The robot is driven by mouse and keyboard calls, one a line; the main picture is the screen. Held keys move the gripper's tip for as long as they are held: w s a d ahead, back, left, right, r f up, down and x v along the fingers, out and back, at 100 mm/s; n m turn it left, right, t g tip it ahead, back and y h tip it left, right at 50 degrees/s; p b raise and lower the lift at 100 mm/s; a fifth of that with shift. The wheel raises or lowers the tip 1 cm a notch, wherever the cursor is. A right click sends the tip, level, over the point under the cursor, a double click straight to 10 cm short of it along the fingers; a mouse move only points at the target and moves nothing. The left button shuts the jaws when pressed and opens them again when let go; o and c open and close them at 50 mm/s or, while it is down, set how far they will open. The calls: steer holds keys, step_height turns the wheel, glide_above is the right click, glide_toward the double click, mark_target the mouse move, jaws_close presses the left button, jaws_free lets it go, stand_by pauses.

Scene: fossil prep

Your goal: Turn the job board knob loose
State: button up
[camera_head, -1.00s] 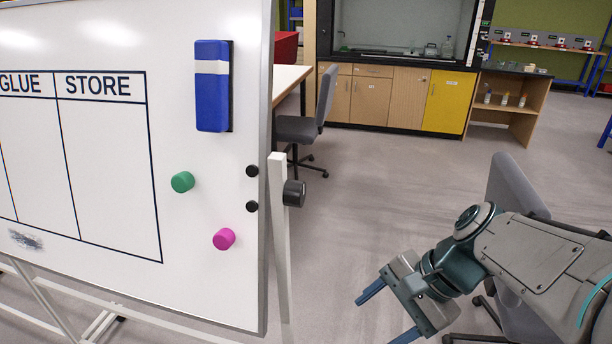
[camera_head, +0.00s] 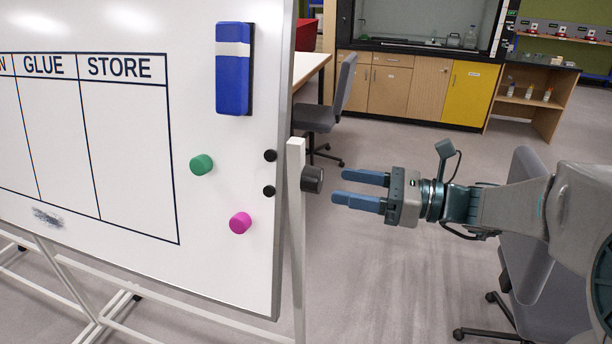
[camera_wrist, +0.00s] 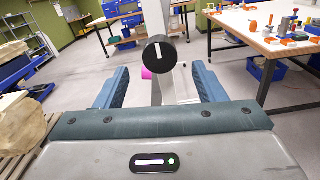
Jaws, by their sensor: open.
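The job board (camera_head: 120,190) is a whiteboard on a white stand at the left of the head view. Its knob (camera_head: 312,179) is a black round cap on the stand's upright, just past the board's right edge. In the wrist view the knob (camera_wrist: 160,52) faces me with a white line on it, nearly upright with a slight tilt. My gripper (camera_head: 336,188) is open and empty, a little to the right of the knob and pointing at it. In the wrist view its two blue fingers stand left and right, with the knob ahead between them and apart from both.
The board carries a blue eraser (camera_head: 233,70), a green magnet (camera_head: 201,165) and a magenta magnet (camera_head: 240,223). A grey chair (camera_head: 330,110) stands behind the board and another grey chair (camera_head: 540,270) is below my arm. The floor (camera_head: 370,270) between is clear.

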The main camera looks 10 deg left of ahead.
mark_target(321, 182)
steer(key=a, duration=0.8)
steer(key=shift+w+a+p, duration=0.25)
steer(key=shift+w+p, duration=0.05)
steer(key=c, duration=1)
